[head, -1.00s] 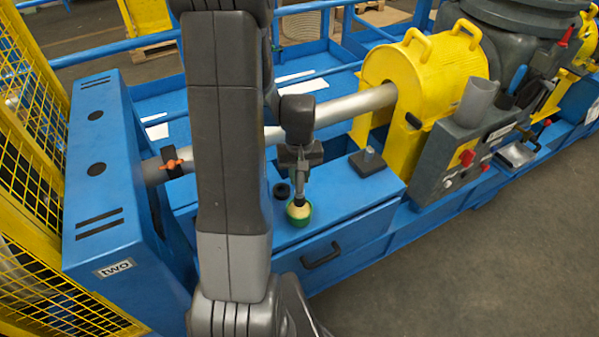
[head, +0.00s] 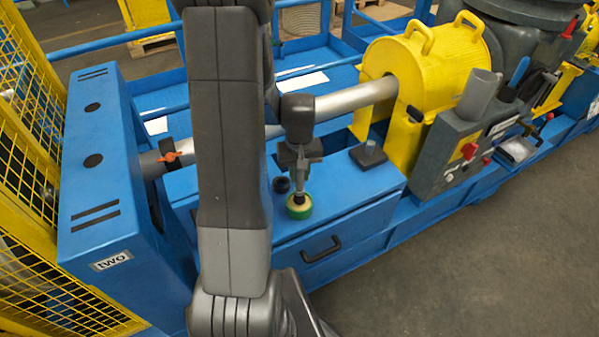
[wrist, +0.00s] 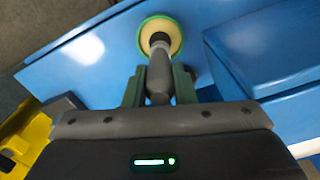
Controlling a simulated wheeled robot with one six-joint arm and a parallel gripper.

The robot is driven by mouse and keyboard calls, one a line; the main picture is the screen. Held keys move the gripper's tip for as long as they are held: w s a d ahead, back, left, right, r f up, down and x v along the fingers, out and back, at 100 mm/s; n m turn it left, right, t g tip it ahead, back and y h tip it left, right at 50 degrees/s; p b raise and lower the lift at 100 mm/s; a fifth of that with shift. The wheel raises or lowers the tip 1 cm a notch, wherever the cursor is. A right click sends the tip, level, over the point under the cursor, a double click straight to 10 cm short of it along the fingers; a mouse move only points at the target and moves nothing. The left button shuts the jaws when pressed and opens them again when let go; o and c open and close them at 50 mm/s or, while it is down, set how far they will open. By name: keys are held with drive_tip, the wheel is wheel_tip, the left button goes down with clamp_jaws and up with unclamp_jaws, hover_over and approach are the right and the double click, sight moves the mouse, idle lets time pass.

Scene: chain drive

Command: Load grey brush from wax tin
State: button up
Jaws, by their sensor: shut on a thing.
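The grey brush (head: 299,186) is held upright in my gripper (head: 300,166), its head down at the wax tin. The wax tin (head: 300,213) is a small round green tin with pale yellow wax, standing on the blue bench top. In the wrist view my gripper (wrist: 159,88) is shut on the grey brush handle (wrist: 158,73). The dark brush head meets the wax inside the rim of the tin (wrist: 178,28); how deep it sits is hard to tell.
A small black round piece (head: 281,185) lies beside the tin. A dark square block with a post (head: 368,155) stands further right on the blue bench (head: 335,195). A grey shaft (head: 350,101) runs behind into a yellow guard (head: 425,65).

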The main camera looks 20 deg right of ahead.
drive_tip(key=shift+f+b, duration=0.65)
idle(1.5)
drive_tip(key=shift+r+p, duration=2.6)
drive_tip(key=shift+r, duration=1)
drive_tip(key=shift+f, duration=0.1)
